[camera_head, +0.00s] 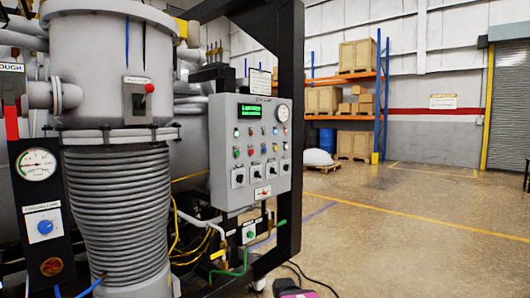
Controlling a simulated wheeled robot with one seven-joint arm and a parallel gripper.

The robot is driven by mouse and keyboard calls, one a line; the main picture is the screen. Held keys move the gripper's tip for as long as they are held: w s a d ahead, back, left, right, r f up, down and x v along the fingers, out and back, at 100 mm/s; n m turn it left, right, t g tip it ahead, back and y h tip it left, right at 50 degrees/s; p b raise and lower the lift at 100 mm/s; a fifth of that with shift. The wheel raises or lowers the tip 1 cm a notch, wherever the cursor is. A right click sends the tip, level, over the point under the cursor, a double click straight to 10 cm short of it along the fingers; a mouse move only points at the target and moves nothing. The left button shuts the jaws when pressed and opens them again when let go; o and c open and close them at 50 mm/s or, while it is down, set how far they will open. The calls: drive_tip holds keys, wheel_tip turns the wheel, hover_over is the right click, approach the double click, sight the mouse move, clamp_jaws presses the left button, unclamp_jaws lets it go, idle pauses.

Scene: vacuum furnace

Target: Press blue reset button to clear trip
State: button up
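A grey control panel (250,177) stands near the middle of the view, mounted on the furnace's black frame. It carries a green-lit display (250,111), a round gauge (283,112), rows of small coloured lights and buttons, and a row of dark rotary switches. A small blue button (263,149) seems to be in the button row, but it is too small to tell surely, and its label cannot be read. A larger blue knob (45,227) sits on a separate black panel at the left. My gripper is not recognisable in this view.
The grey vessel with ribbed bellows (117,205) fills the left. Cables and hoses (205,240) hang below the panel. A pink and dark object (292,289) shows at the bottom edge. Open floor (410,235) lies to the right, with shelves of crates (355,55) behind.

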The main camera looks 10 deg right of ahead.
clamp_jaws()
idle(1.7)
